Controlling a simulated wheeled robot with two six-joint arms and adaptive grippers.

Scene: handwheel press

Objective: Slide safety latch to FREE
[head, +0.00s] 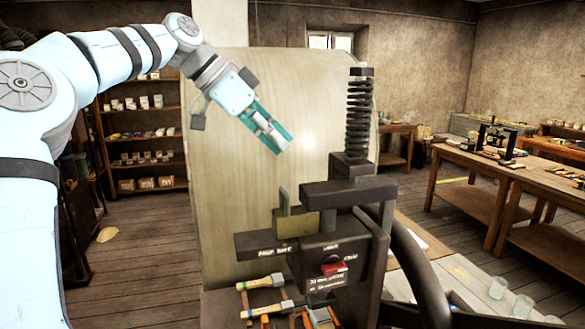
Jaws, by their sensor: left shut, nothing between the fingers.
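The dark press (335,240) stands in the lower middle of the head view, with a coiled spring (358,112) on its upright post. My left gripper (282,146) is shut and empty. It points down and right, above and to the left of the press head, apart from the red piece. My right gripper is not in view.
A dark curved rim (422,268), likely the handwheel, arcs at the press's right side. Wooden-handled tools (262,283) lie at its lower left. A tall pale wooden panel (235,190) stands behind. Glass jars (498,288) are at lower right, workbenches (470,158) farther back.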

